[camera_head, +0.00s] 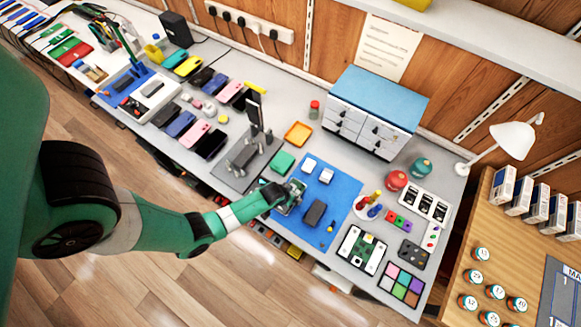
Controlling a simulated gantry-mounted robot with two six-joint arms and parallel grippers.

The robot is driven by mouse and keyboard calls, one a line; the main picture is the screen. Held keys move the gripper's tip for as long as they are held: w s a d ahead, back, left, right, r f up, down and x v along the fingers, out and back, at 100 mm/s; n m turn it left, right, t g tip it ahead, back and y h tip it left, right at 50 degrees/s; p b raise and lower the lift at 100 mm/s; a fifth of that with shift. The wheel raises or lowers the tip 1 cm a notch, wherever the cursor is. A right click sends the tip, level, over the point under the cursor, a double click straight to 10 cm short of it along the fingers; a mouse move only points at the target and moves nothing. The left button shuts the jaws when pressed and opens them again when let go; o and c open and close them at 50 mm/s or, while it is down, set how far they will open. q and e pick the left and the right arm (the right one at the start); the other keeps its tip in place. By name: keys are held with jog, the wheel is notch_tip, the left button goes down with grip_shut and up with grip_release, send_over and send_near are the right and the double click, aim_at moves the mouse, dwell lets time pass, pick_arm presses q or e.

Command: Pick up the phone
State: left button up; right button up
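A dark phone-like block (315,212) lies on the blue mat (338,190) on the grey bench. My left gripper (294,196) is over the left part of this mat, just left of the dark block and apart from it. It is too small to tell if its fingers are open or shut, or if anything is between them. Other phones lie in rows further left, among them a black phone (211,143), a pink phone (196,133) and a blue phone (180,124). A phone-like dark slab stands upright on a grey stand (245,155). My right gripper is not in view.
Two small white blocks (326,175) lie on the mat. A green block (282,162) and an orange tray (298,134) are near its back left. A blue-topped drawer cabinet (375,110) stands behind. Red and teal round items and parts trays (425,205) fill the right side.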

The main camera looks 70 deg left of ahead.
pick_arm(q)
jog(key=c, duration=1.2)
jog(key=shift+o, duration=0.2)
jog(key=shift+r+p, duration=0.65)
jog(key=shift+r, duration=0.1)
notch_tip(320, 180, up, 2)
jog(key=shift+r+p, duration=0.2)
jog(key=shift+p, duration=0.75)
jog(key=s+d+r+p, duration=0.9)
jog(key=d+p, duration=0.1)
jog(key=p, duration=0.1)
jog(key=shift+s+d+r, duration=0.2)
jog(key=shift+r, duration=0.05)
jog(key=shift+m, duration=0.4)
